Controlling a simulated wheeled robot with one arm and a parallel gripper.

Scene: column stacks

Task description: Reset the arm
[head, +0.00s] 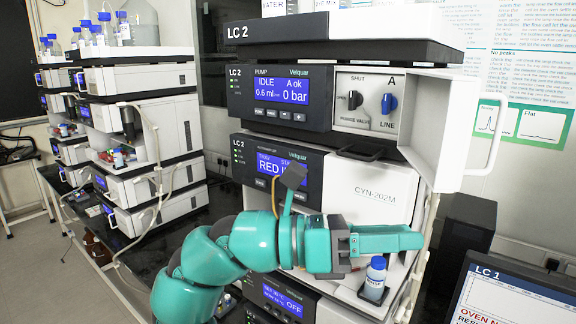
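My arm, teal with dark joints, reaches up from the bottom and bends right across the front of the LC 2 stack (368,200). My gripper (400,240) points right, in front of the lower part of the autosampler module. Its fingers are seen side-on, so I cannot tell whether they are open or shut. A small bottle with a blue cap (374,282) stands just below the gripper on a ledge of the stack. I see nothing clearly held; the arm hides part of the autosampler's front and its display.
The pump module (318,95) has a blue display and two valve knobs. A white door panel (475,135) stands open at the right, close above the gripper. A monitor (512,295) is at lower right. Another instrument stack (150,130) with bottles on top stands at left.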

